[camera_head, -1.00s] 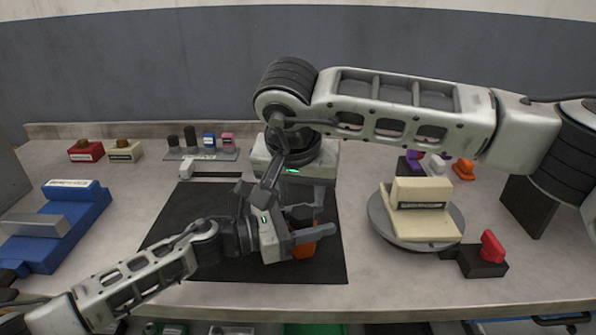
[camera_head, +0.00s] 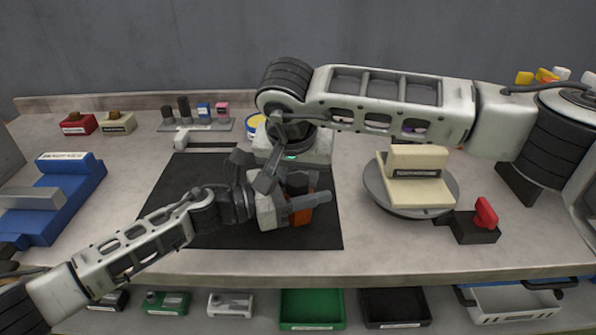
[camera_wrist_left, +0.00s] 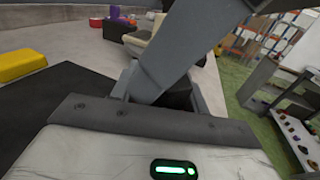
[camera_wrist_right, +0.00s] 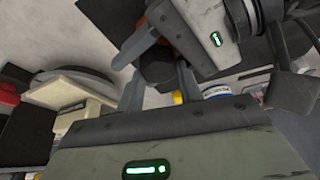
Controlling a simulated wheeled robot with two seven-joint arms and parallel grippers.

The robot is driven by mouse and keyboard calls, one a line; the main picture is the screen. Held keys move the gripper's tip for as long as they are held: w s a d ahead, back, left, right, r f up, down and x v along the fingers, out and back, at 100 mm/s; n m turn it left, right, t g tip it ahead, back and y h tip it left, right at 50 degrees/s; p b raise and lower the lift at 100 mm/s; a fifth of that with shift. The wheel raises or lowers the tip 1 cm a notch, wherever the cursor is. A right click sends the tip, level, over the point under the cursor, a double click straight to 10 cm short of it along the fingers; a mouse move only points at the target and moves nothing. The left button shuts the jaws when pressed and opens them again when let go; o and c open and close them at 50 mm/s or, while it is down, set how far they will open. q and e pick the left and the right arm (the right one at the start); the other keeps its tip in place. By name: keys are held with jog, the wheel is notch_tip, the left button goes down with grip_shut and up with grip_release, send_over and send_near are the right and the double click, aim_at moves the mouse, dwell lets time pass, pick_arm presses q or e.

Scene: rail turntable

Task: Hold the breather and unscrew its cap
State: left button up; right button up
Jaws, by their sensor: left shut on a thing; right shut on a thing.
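The breather has an orange body (camera_head: 299,214) and shows only in part over the black mat (camera_head: 200,215). My left gripper (camera_head: 305,201), from the left, is shut around the body. A dark part (camera_head: 298,183), seemingly the cap, is just above the orange. My right gripper (camera_head: 296,172) reaches down from above and is shut at this upper part; its fingers hide much of it. In the right wrist view a dark part (camera_wrist_right: 157,66) lies between the fingertips, close to my left gripper (camera_wrist_right: 165,45). In the left wrist view a right-gripper finger covers most of the breather.
A round turntable (camera_head: 374,197) bearing a cream block (camera_head: 417,180) stands right of the mat. A red-handled black block (camera_head: 477,222) is beside it. A blue fixture (camera_head: 60,205) is at left. A small-parts rack (camera_head: 195,125) stands at the back. Trays (camera_head: 312,308) lie below the front edge.

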jog(key=n+y, duration=0.2)
jog(key=n, duration=0.3)
jog(key=shift+d, duration=0.1)
jog(key=shift+n, duration=0.5)
jog(key=n+g+y, duration=0.1)
jog(key=n, duration=0.2)
jog(key=n+y, duration=0.1)
jog(key=n, duration=0.2)
jog(key=shift+g, duration=0.4)
